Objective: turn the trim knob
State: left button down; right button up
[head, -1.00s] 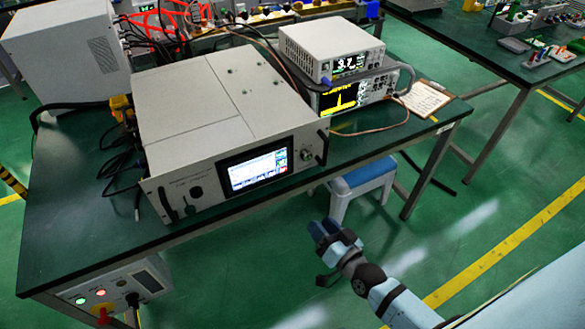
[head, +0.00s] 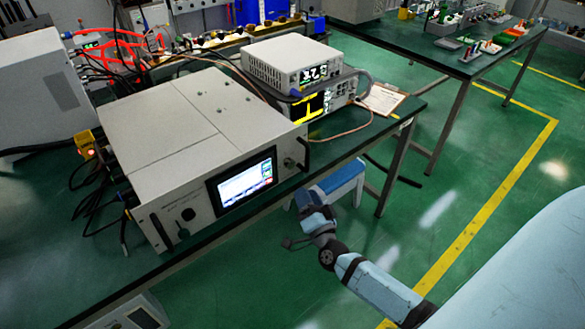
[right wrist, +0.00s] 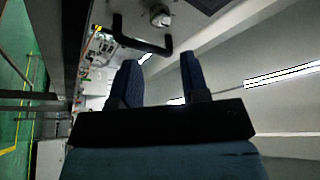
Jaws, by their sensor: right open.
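A grey generator (head: 164,135) with a lit screen (head: 245,182) stands on the green bench. A small round silver knob (head: 289,163) sits on its front panel, right of the screen; the pictures do not show a readable label. In the right wrist view a silver knob (right wrist: 160,15) shows at the top, beside a black handle (right wrist: 140,38). My right gripper (head: 306,198) is below and in front of the panel's right end, apart from the knob. Its blue fingers (right wrist: 161,75) are open and empty.
A black handle (head: 303,155) stands out at the panel's right edge, close to the knob. A blue-topped stool (head: 340,183) is under the bench, near my right gripper. Stacked instruments (head: 300,72) and a clipboard (head: 383,99) are behind.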

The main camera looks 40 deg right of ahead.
aim_at(292, 165)
jog(key=x, duration=0.9)
jog(key=shift+w, duration=0.2)
jog(key=c, duration=0.6)
